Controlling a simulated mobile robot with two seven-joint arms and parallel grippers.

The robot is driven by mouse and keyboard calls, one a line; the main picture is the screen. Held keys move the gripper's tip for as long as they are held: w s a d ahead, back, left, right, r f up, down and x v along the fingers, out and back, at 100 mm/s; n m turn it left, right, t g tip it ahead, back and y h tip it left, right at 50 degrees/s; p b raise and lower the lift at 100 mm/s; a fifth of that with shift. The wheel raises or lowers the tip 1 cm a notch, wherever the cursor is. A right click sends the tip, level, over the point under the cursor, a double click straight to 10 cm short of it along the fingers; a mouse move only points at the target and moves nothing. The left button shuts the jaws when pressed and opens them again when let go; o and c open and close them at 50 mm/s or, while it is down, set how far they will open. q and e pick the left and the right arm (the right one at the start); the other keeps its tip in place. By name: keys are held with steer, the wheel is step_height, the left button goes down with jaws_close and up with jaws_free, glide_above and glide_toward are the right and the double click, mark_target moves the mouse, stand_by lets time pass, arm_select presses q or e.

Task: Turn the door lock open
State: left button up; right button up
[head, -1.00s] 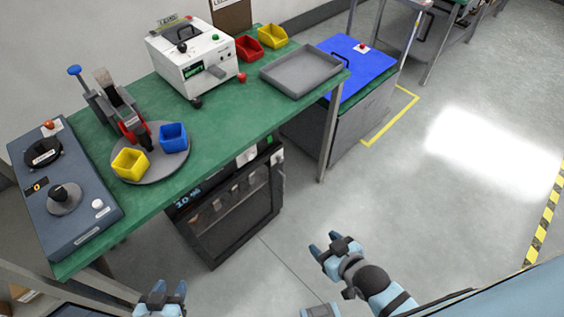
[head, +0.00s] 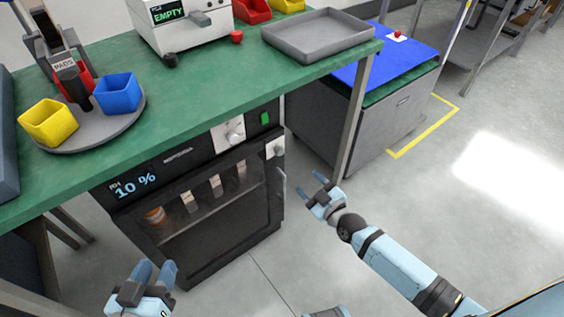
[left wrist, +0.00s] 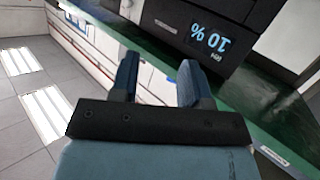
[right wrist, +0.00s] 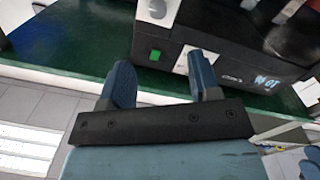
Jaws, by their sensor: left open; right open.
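A black dry cabinet (head: 187,160) with a glass door (head: 215,205) stands under the green bench; its display reads 10 %. The door is shut. In the right wrist view a white lock part (right wrist: 157,10) shows at the top edge. My right gripper (head: 320,188) is open and empty, to the right of the lock and apart from it. My left gripper (head: 146,274) is open and empty, in front of the cabinet's lower left.
A blue-topped grey cabinet (head: 365,120) stands beyond. The floor in front is clear.

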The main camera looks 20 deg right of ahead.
mark_target(281, 153)
steer(key=b+x, duration=0.3)
steer(key=x, duration=1)
steer(key=shift+w+d+f, duration=0.1)
steer(key=shift+w+d, duration=0.05)
steer(key=shift+d, duration=0.05)
arm_select(q)
step_height(281, 153, up, 7)
steer(key=d+t+h, duration=0.2)
steer(key=t+h, duration=0.1)
steer(key=shift+w+d+f+b, duration=0.2)
steer(key=shift+w+d+b, duration=0.05)
steer(key=shift+d+b, duration=0.1)
arm_select(e)
steer(key=shift+w+a, duration=0.15)
steer(key=shift+w, duration=0.35)
steer(key=c, duration=0.9)
